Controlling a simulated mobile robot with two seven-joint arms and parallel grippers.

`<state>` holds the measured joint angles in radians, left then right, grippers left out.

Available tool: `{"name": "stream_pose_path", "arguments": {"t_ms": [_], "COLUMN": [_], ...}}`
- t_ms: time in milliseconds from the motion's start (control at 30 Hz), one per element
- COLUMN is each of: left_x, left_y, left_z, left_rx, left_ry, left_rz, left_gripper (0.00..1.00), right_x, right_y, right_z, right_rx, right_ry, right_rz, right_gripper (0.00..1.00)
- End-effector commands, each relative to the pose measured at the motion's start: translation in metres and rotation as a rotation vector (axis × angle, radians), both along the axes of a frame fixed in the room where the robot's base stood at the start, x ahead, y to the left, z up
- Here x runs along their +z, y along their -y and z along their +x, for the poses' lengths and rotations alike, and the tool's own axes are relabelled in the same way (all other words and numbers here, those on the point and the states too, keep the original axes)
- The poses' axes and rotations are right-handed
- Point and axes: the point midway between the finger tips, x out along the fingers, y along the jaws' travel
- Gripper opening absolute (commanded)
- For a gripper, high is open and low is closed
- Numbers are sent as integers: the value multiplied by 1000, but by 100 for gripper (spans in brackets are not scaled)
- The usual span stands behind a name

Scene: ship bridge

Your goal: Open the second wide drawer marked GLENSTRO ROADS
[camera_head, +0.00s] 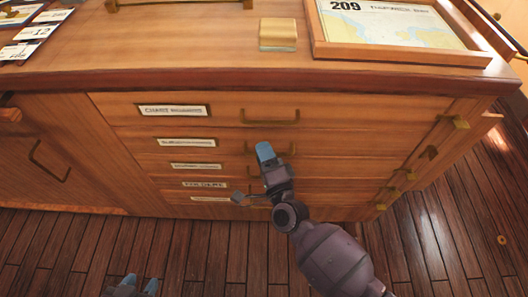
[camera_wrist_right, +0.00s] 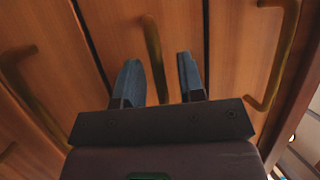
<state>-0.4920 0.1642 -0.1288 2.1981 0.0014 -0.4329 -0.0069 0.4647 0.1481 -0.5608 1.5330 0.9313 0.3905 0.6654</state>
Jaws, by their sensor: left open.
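The wooden chest holds a stack of wide drawers with pale label plates. The second drawer (camera_head: 225,145) from the top is shut; its label (camera_head: 186,142) is too blurred to read. Its brass bar handle (camera_head: 288,149) is partly hidden behind my right gripper (camera_head: 262,170). In the right wrist view the blue-tipped fingers of my right gripper (camera_wrist_right: 160,78) are apart, with a brass handle (camera_wrist_right: 151,45) showing between them; I cannot tell whether they touch it. My left gripper (camera_head: 138,286) is open and empty at the bottom edge, low over the floor, away from the drawers.
The top drawer (camera_head: 220,110) above is shut, with its own handle (camera_head: 270,117). More shut drawers lie below. A framed chart (camera_head: 400,25) and a small wooden block (camera_head: 278,35) are on the chest top. A cupboard door (camera_head: 50,150) is at left. Plank floor (camera_head: 60,245) in front is clear.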

Motion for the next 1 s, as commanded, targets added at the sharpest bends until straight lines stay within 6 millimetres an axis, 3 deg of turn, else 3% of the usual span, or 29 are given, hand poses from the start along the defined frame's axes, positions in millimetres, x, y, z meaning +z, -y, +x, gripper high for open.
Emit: {"name": "stream_pose_path", "arguments": {"t_ms": [267, 500, 1000], "left_x": [1, 1, 3], "left_y": [0, 0, 0], "left_z": [0, 0, 3], "left_rx": [0, 0, 1], "left_ry": [1, 1, 6], "left_rz": [1, 1, -1], "left_gripper": [43, 43, 43], "right_x": [0, 0, 0], "right_y": [-1, 0, 0], "right_z": [1, 1, -7], "right_rx": [0, 0, 0], "right_ry": [0, 0, -1], "right_rz": [-1, -1, -1], "right_gripper": [36, 1, 0]}}
